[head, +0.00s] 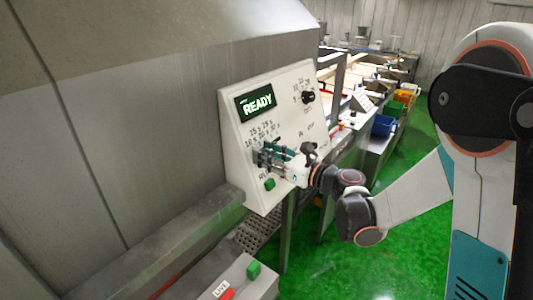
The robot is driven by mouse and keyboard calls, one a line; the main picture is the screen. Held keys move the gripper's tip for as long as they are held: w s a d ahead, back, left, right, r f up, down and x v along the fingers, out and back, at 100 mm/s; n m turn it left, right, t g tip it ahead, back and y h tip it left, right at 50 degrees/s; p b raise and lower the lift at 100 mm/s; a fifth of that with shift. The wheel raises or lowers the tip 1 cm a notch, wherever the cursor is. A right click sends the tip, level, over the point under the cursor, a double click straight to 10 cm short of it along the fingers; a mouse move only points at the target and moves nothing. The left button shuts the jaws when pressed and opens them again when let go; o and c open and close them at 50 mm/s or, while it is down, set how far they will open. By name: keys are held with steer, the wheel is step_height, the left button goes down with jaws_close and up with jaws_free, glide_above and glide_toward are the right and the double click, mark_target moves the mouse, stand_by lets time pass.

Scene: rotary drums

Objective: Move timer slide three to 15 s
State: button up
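A cream control panel (231,131) stands at the middle of the head view, with a dark display (257,101) reading READY in green. Below the display are printed time labels (262,132) in seconds, partly too small to read. My gripper (262,157) is at the panel's face just under these labels. It covers the timer slides, so I cannot tell which slide it is at or where slide three stands. Whether the fingers are open or shut, or touching a slide, is too small to tell.
A black knob (308,97) sits at the panel's upper right, and a dark switch (308,148) is beside my wrist. A green button (269,184) is below my gripper. A lower box with a green button (253,270) is in front. Blue bin (383,126) stands behind at right.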

mark_target(260, 145)
steer(key=shift+a, duration=0.1)
jaws_close()
steer(key=shift+w, duration=0.1)
steer(key=shift+w+d+b, duration=0.65)
steer(key=shift+w+d, duration=0.35)
steer(key=shift+w, duration=0.15)
jaws_free()
